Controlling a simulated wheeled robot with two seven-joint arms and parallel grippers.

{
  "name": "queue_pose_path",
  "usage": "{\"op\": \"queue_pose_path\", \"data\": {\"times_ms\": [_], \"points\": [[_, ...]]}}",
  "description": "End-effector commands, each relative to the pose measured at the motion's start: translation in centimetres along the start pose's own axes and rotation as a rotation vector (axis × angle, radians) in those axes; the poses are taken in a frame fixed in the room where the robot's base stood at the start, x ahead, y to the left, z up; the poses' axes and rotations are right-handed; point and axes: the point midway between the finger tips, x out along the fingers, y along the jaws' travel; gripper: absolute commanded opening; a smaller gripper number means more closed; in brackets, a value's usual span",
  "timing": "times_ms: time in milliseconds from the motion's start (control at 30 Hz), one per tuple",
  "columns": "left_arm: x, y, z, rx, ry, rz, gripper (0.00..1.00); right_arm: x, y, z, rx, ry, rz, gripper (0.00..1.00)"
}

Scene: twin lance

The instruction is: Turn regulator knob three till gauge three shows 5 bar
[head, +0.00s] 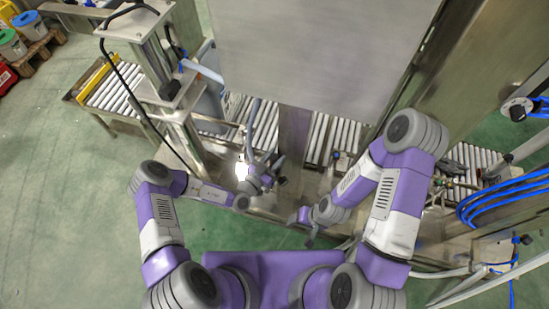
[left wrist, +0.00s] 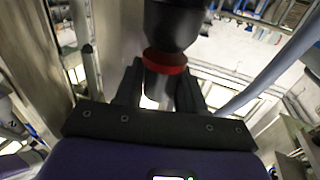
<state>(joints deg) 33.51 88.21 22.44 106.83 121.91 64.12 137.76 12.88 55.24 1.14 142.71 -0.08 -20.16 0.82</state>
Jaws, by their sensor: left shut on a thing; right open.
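In the left wrist view a black round body with a red ring (left wrist: 165,61) stands at the top middle. It looks like a regulator knob, but I cannot read which number it is. My left gripper (left wrist: 160,82) is shut on the part just below the red ring, one dark finger on each side. In the head view my left gripper (head: 271,174) is at the machine's front, by a bright spot; the knob is too small to make out there. My right gripper (head: 302,228) is open and empty, lower and to the right. No gauge face can be read in either view.
A roller conveyor (head: 338,138) runs behind the grippers. A large grey metal panel (head: 305,50) hangs above it. A metal frame with cables (head: 165,85) stands at left, and blue hoses (head: 500,200) hang at right. Green floor (head: 60,190) is clear at left.

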Motion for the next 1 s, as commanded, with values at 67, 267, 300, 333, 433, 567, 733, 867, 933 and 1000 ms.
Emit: {"op": "queue_pose_path", "data": {"times_ms": [67, 267, 300, 333, 433, 567, 733, 867, 933, 1000], "points": [[0.1, -0.2, 0.1, 0.002, 0.008, 0.038, 0.09, 0.8, 0.3, 0.0, 0.0, 0.0, 0.0, 0.67], [0.0, 0.0, 0.1, 0.004, 0.005, 0.116, 0.09, 1.6, 0.6, -0.1, 0.0, 0.0, 0.0, 0.67], [0.0, 0.0, 0.1, 0.004, 0.005, 0.12, 0.09, 1.6, 0.6, -0.1, 0.0, 0.0, 0.0, 0.67], [0.0, 0.0, 0.0, 0.004, 0.005, 0.12, 0.09, 1.5, 0.6, -0.1, 0.0, 0.0, 0.0, 0.67], [0.0, 0.0, 0.0, 0.004, 0.004, 0.12, 0.09, 1.5, 0.6, -0.1, 0.0, 0.0, 0.0, 0.67], [0.0, 0.0, 0.0, 0.004, 0.004, 0.119, 0.44, 1.5, 0.6, -0.1, 0.0, 0.0, 0.0, 0.67], [0.0, 0.0, 0.0, 0.003, 0.004, 0.119, 0.58, 1.5, 0.6, -0.1, 0.0, 0.0, 0.0, 0.67], [0.0, 0.0, 0.0, 0.003, 0.004, 0.118, 0.58, 1.5, 0.6, -0.1, 0.0, 0.0, 0.0, 0.67], [-0.1, 0.0, 0.0, 0.003, 0.004, 0.118, 0.58, 1.4, 0.6, -0.1, 0.0, 0.0, 0.0, 0.67], [-0.5, -0.1, 0.0, 0.002, 0.003, 0.118, 0.58, 1.4, 0.5, -0.1, 0.0, 0.0, 0.0, 0.67]]}}
